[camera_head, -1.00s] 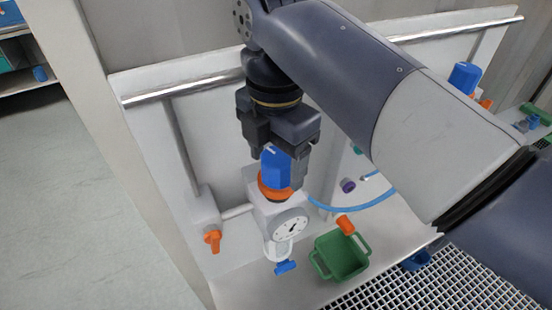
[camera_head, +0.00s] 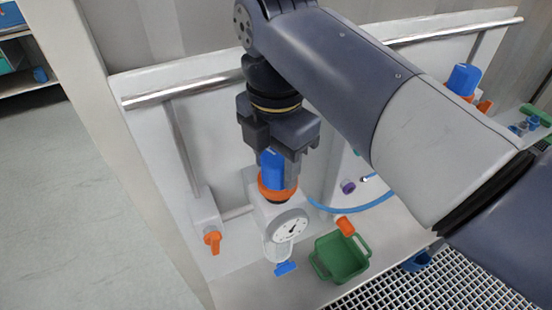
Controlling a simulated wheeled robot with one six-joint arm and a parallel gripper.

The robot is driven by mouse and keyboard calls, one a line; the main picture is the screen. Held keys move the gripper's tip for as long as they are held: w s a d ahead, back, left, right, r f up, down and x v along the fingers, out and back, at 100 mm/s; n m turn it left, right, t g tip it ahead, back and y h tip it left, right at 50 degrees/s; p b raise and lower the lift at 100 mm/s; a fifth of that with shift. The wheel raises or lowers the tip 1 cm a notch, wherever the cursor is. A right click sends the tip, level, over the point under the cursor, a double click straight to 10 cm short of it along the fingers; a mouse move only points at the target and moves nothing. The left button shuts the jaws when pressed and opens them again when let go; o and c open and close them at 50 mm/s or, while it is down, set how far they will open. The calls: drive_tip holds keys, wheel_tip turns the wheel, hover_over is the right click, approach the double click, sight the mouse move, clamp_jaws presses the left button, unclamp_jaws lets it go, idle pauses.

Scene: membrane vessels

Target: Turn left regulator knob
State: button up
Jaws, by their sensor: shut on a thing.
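The left regulator knob (camera_head: 271,170) is a blue cap on an orange collar (camera_head: 277,188), above a white regulator body with a round dial gauge (camera_head: 290,226). My gripper (camera_head: 277,160) points down over the knob and is shut on it, with a finger on each side. The upper part of the knob is partly hidden by the gripper.
An orange valve handle (camera_head: 213,241) is at the left of the regulator. A blue handle (camera_head: 286,268) sits below the gauge. A green bin (camera_head: 341,257) stands at the right, near a blue hose (camera_head: 365,207). A metal rail (camera_head: 185,91) runs behind.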

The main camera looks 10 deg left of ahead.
drive_tip(key=shift+m, duration=0.3)
drive_tip(key=m+p, duration=0.3)
drive_tip(key=m, duration=0.1)
drive_tip(key=shift+r, duration=0.15)
drive_tip(key=m+p, duration=0.2)
drive_tip(key=m, duration=0.3)
drive_tip(key=shift+w+m, duration=0.15)
drive_tip(key=shift+m, duration=0.25)
drive_tip(key=o, duration=1)
